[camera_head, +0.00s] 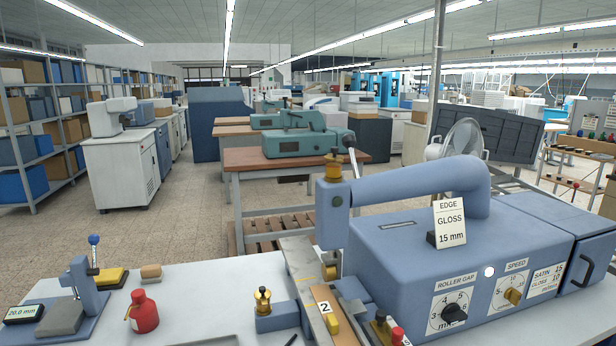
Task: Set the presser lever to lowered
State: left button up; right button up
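A blue stamping machine (400,262) stands at the right of the worktable, with an arched arm (430,185) reaching left to a head (334,212). A short metal lever with a dark knob (348,142) rises from the head area and points up, tilted slightly left; it looks like the presser lever. A brass knob (333,168) tops the head beside it. A roller (330,268) shows low under the head, partly hidden. Neither of my grippers is in view.
On the white table (210,285) stand a gauge with a blue-knobbed lever (94,240), a red bottle (143,312), a yellow-and-black pad (110,278) and a brass-topped fixture (263,300). A card (450,222) stands on the machine. The table's middle left is clear.

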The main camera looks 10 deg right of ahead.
aim_at(348, 141)
jog(key=k, duration=1)
jog(key=z, duration=1.65)
jog(key=i, duration=1.3)
jog(key=u, duration=1.8)
